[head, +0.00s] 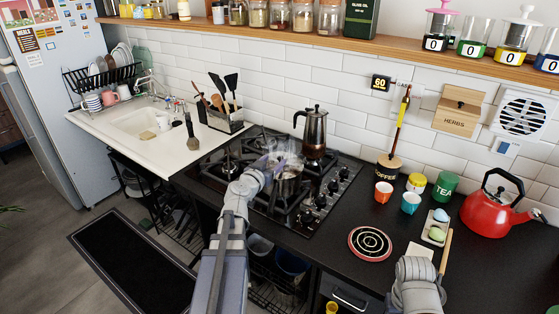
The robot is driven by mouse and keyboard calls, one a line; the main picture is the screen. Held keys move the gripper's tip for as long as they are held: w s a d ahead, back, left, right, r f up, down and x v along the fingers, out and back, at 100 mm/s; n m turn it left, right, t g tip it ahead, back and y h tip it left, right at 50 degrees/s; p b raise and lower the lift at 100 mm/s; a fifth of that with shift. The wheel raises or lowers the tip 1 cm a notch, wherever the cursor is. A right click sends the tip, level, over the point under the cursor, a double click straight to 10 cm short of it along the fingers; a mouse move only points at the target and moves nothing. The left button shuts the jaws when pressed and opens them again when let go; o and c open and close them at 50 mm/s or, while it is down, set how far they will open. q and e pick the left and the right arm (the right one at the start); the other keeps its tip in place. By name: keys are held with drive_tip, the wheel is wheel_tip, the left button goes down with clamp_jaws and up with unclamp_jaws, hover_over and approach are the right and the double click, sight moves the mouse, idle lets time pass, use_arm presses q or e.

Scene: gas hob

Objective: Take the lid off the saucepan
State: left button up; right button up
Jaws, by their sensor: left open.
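The saucepan (287,186) stands on the gas hob, on a front burner, with pale steam around its top. Its lid (288,160) is small and blurred by the steam, so I cannot tell exactly how it sits. My left gripper (275,163) is open at the left side of the saucepan's top, close to the lid. I cannot tell whether it touches the lid. My left arm hides part of the pan's near left side. My right arm shows at the bottom right, but its gripper is out of view.
A moka pot (315,132) stands on the hob (325,215) behind the saucepan. A utensil holder (222,118) is at the back left. Cups, jars, a red kettle (490,208) and a round trivet (370,244) are on the right. The dark counter (335,250) is bare between hob and trivet.

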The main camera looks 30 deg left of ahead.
sight(281, 156)
use_arm(q)
drive_tip(key=shift+x, duration=1.35)
drive_tip(key=shift+d+b+x, duration=0.15)
drive_tip(key=shift+b+x, duration=0.2)
drive_tip(key=shift+x, duration=0.95)
drive_tip(key=shift+d+b+x, duration=0.15)
drive_tip(key=shift+b+x, duration=0.15)
drive_tip(key=shift+x, duration=1)
drive_tip(key=shift+d, duration=0.1)
drive_tip(key=shift+c, duration=0.3)
clamp_jaws()
